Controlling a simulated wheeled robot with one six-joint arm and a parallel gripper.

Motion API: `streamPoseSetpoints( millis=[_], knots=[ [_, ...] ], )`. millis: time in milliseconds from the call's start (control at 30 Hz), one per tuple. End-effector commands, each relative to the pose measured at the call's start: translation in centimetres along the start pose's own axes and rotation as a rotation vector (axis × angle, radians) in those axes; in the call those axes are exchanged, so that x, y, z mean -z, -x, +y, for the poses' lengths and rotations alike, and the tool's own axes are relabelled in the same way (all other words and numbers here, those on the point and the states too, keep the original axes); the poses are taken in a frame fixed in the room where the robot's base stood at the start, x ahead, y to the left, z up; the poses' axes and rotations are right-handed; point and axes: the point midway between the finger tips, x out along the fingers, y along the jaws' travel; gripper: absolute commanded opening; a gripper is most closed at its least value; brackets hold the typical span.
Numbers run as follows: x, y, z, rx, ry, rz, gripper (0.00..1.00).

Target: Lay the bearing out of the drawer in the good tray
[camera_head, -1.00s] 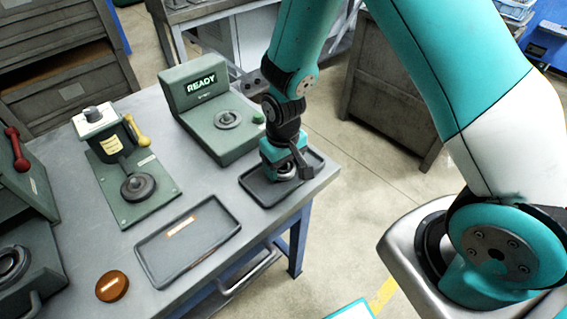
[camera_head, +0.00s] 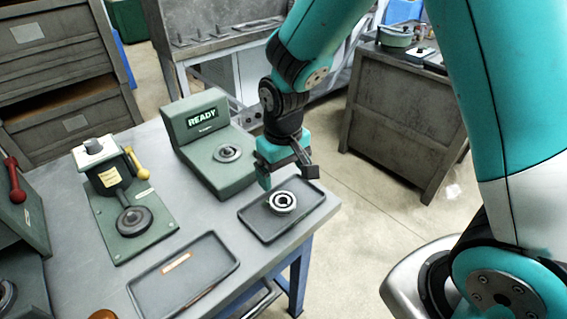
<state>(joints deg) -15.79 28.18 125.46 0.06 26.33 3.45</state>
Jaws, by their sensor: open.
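The bearing (camera_head: 282,201), a silver ring with a dark centre, lies flat in the small dark tray (camera_head: 262,226) at the table's right corner. My gripper (camera_head: 287,178) is open and empty, above and slightly behind the bearing, apart from it. A second, longer dark tray (camera_head: 196,290) with an orange-brown label stands to the left and nearer; it is empty. I cannot read its label. The drawer with the bearing's former place is not clearly in view; a green-grey unit (camera_head: 20,215) shows at the left edge.
A green device with a READY screen (camera_head: 202,117) stands behind the small tray. A green press-like fixture with a yellow handle (camera_head: 130,200) stands left on the grey table. An orange-brown round piece (camera_head: 103,314) is cut off at the bottom. Floor is open right of the table.

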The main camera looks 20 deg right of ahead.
Motion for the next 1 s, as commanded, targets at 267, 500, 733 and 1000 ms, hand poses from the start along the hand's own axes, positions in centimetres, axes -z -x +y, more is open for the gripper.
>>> streamPoseSetpoints(
  millis=[267, 500, 733, 1000],
  knots=[
    [-0.3, 3.5, -0.3, 0.012, 0.009, 0.007, 0.91],
    [-6.5, 10.8, -4.1, 0.17, 0.153, 0.073, 0.91],
    [-14.6, 15.4, -7.5, 0.303, 0.338, 0.132, 0.91],
    [-17.1, 16.2, -8.4, 0.338, 0.401, 0.147, 0.91]
  ],
)
